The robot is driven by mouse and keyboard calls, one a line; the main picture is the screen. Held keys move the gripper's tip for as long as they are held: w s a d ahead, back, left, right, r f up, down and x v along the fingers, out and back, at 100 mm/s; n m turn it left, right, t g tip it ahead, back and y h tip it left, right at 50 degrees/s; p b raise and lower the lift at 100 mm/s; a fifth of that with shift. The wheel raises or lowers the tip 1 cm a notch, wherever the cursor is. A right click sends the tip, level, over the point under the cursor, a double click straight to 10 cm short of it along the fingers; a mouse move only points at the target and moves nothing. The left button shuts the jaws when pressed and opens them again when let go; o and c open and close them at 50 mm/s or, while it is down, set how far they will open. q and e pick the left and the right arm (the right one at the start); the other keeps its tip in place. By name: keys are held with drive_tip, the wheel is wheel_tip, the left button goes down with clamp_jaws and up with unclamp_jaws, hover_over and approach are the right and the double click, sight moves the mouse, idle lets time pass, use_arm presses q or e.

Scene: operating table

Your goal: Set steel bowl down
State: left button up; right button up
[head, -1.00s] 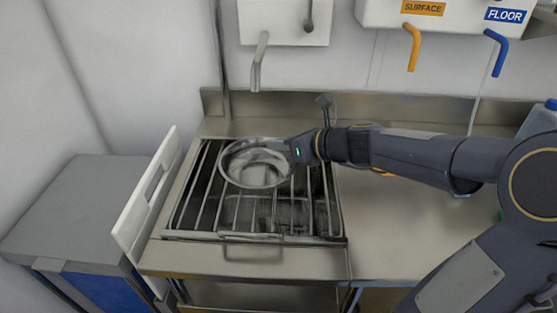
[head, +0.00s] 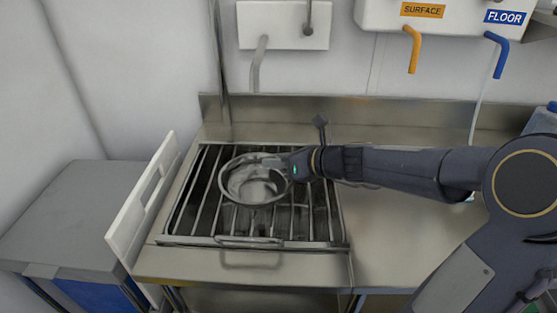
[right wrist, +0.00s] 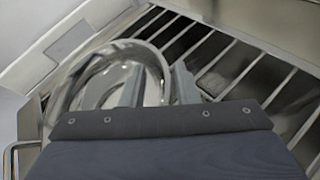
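The steel bowl (head: 254,190) is over the barred rack (head: 225,222) of the sink counter in the head view, with its open side up. It also shows in the right wrist view (right wrist: 88,82). My right gripper (head: 287,167) is at the bowl's right rim. In the right wrist view its two fingers (right wrist: 155,88) stand on either side of the bowl's near wall, which lies between them. Whether the bowl's base touches the bars is hard to tell. My left gripper is not in view.
A white upright panel (head: 140,205) stands left of the rack, beside a grey cabinet (head: 70,205). A tap (head: 258,65) hangs on the wall behind. The steel counter (head: 400,225) to the right is partly covered by my right arm.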

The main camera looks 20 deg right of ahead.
drive_tip(key=shift+s+d+r, duration=0.15)
drive_tip(key=shift+r, duration=0.2)
drive_tip(key=p+v, duration=0.3)
drive_tip(key=v, duration=0.8)
drive_tip(key=shift+s+d+r, duration=0.1)
drive_tip(key=shift+s+d, duration=0.05)
drive_tip(key=shift+s, duration=0.05)
drive_tip(key=s+a+r+n+g+h+p, duration=0.1)
drive_tip(key=s+a+n+p, duration=0.3)
drive_tip(key=s+n, duration=0.5)
drive_tip(key=s+a+r+n+g+h+p, duration=0.2)
drive_tip(key=s+a+n+g+p, duration=0.2)
drive_tip(key=n, duration=1.7)
drive_tip(key=s+a+p, duration=0.1)
drive_tip(key=s+p, duration=0.2)
drive_tip(key=s, duration=0.2)
drive_tip(key=shift+s+r+g, duration=0.2)
drive_tip(key=shift+s+g, duration=0.1)
